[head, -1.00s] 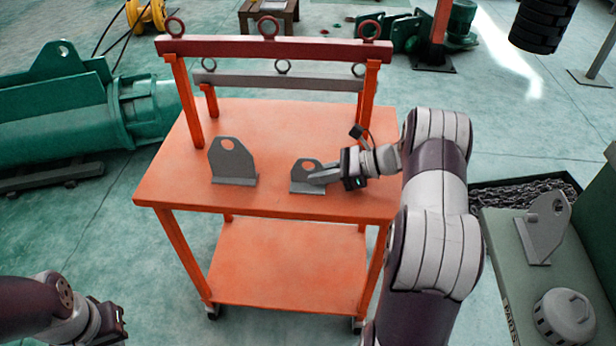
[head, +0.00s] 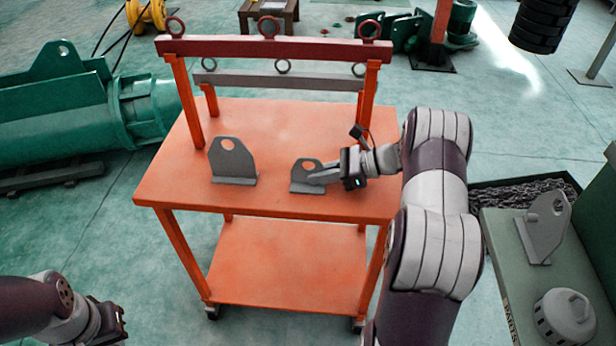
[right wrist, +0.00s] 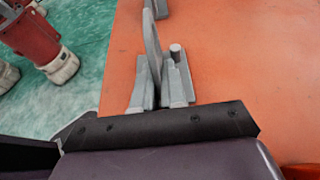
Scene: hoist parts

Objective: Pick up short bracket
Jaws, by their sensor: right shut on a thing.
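The short bracket (head: 303,173) is a grey plate with a round hole on a flat foot. It stands upright on the orange cart top (head: 265,125), right of centre. My right gripper (head: 318,176) reaches it from the right and is shut on its upright plate. In the right wrist view the bracket (right wrist: 153,50) runs up between the fingers (right wrist: 160,92). The bracket seems to rest on the cart top. My left gripper (head: 112,322) is at the lower left, away from the cart; its fingers are too unclear to judge.
A taller grey bracket (head: 232,160) stands left on the cart top. A red beam with rings (head: 275,50) and a grey beam (head: 280,81) span the cart's back. Another grey bracket (head: 544,228) and a round grey cap (head: 566,318) stand on the green bench at right.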

